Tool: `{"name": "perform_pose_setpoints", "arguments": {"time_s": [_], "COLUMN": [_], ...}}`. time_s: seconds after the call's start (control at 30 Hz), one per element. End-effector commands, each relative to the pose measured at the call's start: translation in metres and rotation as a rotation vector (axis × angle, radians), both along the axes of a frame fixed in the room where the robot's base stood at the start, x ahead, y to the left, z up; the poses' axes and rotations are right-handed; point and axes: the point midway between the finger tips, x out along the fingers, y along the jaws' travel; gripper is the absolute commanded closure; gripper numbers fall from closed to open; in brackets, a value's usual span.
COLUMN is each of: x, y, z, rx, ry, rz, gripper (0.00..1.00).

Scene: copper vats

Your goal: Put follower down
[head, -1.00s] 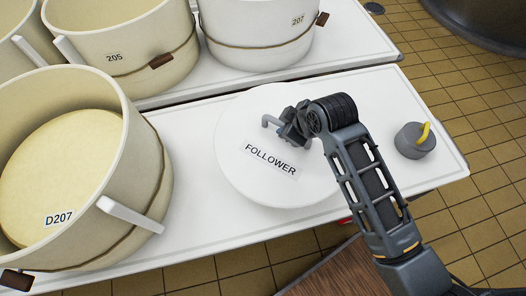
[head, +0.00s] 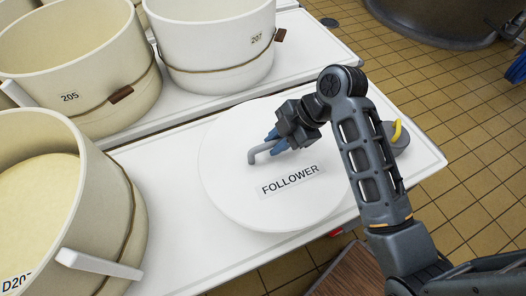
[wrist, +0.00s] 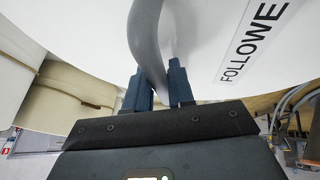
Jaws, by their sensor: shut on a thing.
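The follower (head: 235,195) is a round white disc with a "FOLLOWER" label and a bent grey handle (head: 262,149) on top. It lies over the white table (head: 165,180) in the head view, label facing up. I cannot tell whether its underside touches the table. My gripper (head: 277,143) is shut on the handle, coming from the right. In the wrist view, the blue fingers (wrist: 158,85) are on either side of the handle (wrist: 147,35), with the white disc (wrist: 205,50) behind. My arm covers part of the disc's right side.
An open cream vat (head: 125,215) labelled D207 stands left of the follower. Vats 205 (head: 70,95) and 207 (head: 220,45) stand on the table behind. A grey weight with a yellow handle (head: 397,134) is partly behind my arm. The table's right end has bare room.

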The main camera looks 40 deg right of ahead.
Motion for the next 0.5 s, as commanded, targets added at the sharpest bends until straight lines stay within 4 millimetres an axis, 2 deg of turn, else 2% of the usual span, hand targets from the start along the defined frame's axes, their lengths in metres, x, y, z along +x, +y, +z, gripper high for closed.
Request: {"name": "perform_pose_setpoints", "arguments": {"time_s": [0.5], "x": [0.062], "y": [0.061], "z": [-0.05], "rx": [0.001], "ry": [-0.004], "rz": [0.0], "gripper": [1.0]}}
